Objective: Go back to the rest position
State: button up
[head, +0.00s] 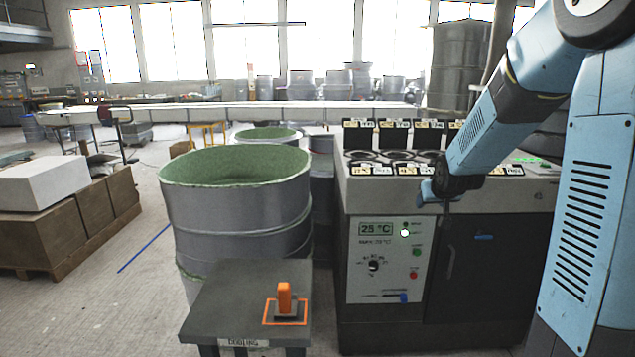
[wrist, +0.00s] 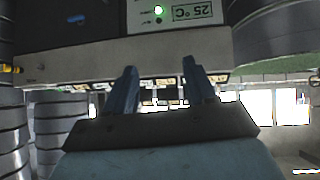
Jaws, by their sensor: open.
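My gripper (head: 442,193) is in front of the upper front edge of a grey machine (head: 490,195) in the head view. In the wrist view my gripper (wrist: 160,85) shows two blue fingers standing apart with nothing between them. The machine's white control panel (head: 385,262) has a display reading 25 °C and a lit white-green lamp. The display also shows in the wrist view (wrist: 193,11), upside down.
A large metal drum (head: 240,215) with a green top stands left of the machine, with another drum (head: 268,134) behind it. Boxes and a white block (head: 45,183) sit on a pallet at the left. Open floor (head: 120,290) lies between the pallet and the small table.

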jog(key=s+a+r+g, duration=0.1)
jog(key=s+a+r, duration=0.1)
jog(key=s, duration=0.9)
jog(key=s+a+r+g, duration=0.1)
jog(key=s+a+r, duration=0.2)
jog(key=s, duration=0.9)
jog(key=s+a+r+g+y, duration=0.1)
jog(key=s+a+r+g, duration=0.1)
jog(key=s, duration=1)
jog(key=shift+a+r, duration=0.25)
jog(key=shift+r, duration=0.55)
